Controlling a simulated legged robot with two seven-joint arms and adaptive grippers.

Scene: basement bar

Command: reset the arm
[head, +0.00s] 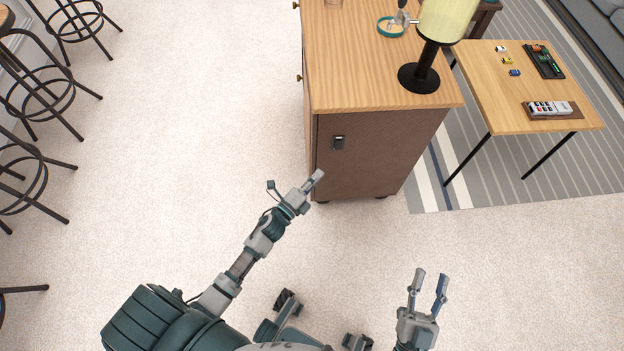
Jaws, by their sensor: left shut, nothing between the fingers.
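My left gripper (314,181) is at the end of my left arm, which reaches up and right from the lower left. Its fingers are together and hold nothing. It appears near the lower left corner of the wooden cabinet (375,155); I cannot tell whether it touches. My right gripper (431,285) is at the bottom, right of centre, pointing up. Its two fingers are apart with nothing between them, over the pale carpet. Most of my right arm is out of the frame.
Black stools (45,95) line the left. Open carpet (200,120) lies between.

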